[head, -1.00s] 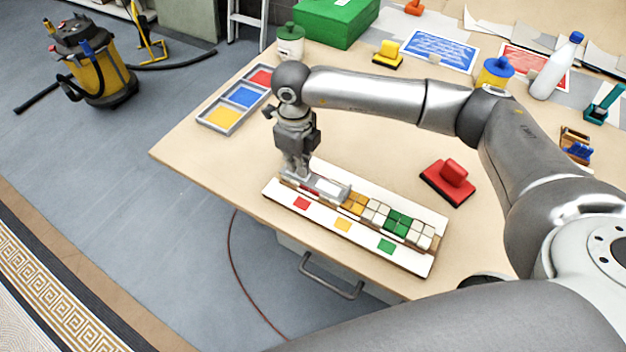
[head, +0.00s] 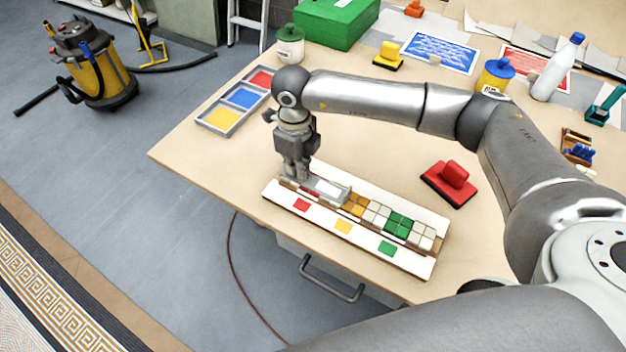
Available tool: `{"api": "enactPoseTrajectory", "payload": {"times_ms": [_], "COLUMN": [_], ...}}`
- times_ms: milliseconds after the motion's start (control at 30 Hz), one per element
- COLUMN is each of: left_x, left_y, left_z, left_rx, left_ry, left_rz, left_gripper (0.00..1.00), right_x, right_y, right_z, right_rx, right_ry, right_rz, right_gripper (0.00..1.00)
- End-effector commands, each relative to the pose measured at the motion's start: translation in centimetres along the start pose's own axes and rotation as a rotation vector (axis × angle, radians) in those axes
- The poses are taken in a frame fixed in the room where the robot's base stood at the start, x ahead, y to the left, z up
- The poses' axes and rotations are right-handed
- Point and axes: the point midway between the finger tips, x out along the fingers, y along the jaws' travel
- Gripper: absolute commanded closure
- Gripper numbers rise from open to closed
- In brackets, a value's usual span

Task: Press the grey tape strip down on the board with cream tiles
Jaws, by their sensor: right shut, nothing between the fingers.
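The board with cream tiles (head: 424,261) lies near the table's front edge. It carries a row of amber, cream (head: 376,213) and green tiles, with red, yellow and green squares along its front strip. The grey tape strip (head: 340,192) lies over the left part of the row, with a pale patch on it and a bit of red showing at its front side. My right gripper (head: 297,177) is shut and empty, pointing down at the strip's left end. Its tips seem to meet the strip, but I cannot tell if they press on it. My left gripper is out of view.
A red-handled block (head: 449,183) stands right of the board. A tray (head: 222,121) with yellow, blue and red sections lies at the left. A lidded jar (head: 290,46), green box (head: 338,22), yellow-handled block (head: 388,56) and white bottle (head: 557,70) stand further back. Bare table lies behind the board.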

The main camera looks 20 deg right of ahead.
Motion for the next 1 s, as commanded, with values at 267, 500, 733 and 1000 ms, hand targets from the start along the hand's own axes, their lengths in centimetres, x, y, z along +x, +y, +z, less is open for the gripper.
{"api": "enactPoseTrajectory", "payload": {"times_ms": [267, 500, 733, 1000], "left_x": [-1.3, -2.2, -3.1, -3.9], "left_y": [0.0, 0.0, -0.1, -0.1], "left_z": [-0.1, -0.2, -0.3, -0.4], "left_rx": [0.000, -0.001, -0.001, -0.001], "left_ry": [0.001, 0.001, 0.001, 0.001], "left_rz": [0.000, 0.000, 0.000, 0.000], "left_gripper": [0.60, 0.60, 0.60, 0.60], "right_x": [-2.3, -4.2, -6.1, -7.9], "right_y": [0.0, 0.0, 0.0, 0.0], "right_z": [0.0, 0.0, 0.1, 0.0], "right_rx": [0.000, 0.001, 0.001, 0.000], "right_ry": [-0.002, -0.001, -0.003, -0.001], "right_rz": [-0.001, -0.001, 0.000, -0.001], "right_gripper": [1.00, 1.00, 1.00, 1.00]}}
